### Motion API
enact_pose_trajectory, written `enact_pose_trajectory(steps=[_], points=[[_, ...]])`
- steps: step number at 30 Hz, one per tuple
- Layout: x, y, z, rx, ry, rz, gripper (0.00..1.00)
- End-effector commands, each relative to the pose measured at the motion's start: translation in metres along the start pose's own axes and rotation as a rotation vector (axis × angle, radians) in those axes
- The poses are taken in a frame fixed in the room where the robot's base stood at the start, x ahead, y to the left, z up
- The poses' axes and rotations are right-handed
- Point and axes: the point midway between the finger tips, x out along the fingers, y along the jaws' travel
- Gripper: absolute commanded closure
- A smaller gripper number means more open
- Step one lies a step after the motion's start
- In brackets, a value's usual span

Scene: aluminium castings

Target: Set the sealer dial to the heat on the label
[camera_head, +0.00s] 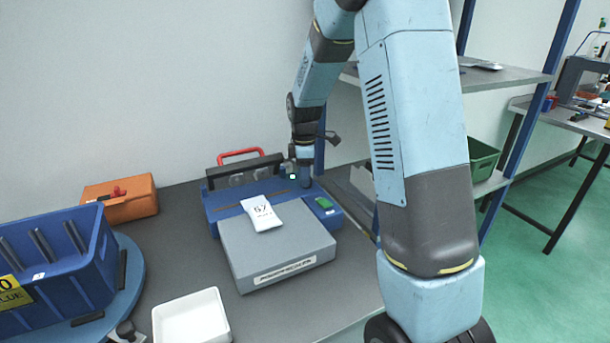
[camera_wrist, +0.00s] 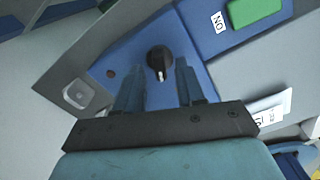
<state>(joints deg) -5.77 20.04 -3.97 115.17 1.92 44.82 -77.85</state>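The blue sealer (camera_head: 214,205) stands at the back of the grey bench, with a red handle (camera_head: 239,153) on its dark bar. Its black dial (camera_wrist: 160,58) with a white pointer mark shows in the wrist view, on the blue panel. In the head view my arm hides the dial. My gripper (camera_wrist: 158,68) is open, its two fingers pointing at the panel on either side of the dial. I cannot tell whether they touch it. A white packet (camera_head: 262,213) with a printed number lies on the grey platform; its digits are too small to read surely.
A green switch (camera_head: 324,203) with an ON label is beside the dial on the sealer. The grey platform (camera_head: 279,249) stands in front. An orange box (camera_head: 120,200), a blue bin (camera_head: 64,255) and a white tray (camera_head: 192,318) are at left. Shelving (camera_head: 500,77) stands at right.

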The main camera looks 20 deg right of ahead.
Motion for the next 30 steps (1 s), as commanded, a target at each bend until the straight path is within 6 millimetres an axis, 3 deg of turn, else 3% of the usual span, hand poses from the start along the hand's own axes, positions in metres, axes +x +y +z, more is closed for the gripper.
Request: enact_pose_trajectory(steps=[8, 20, 30], points=[[0.0011, -0.0001, 0.0001, 0.001, 0.000, 0.000, 0.62], [0.0008, 0.0000, 0.0002, 0.001, 0.000, 0.000, 0.99], [0.0006, 0.0006, 0.0003, 0.006, 0.000, 0.002, 1.00]])
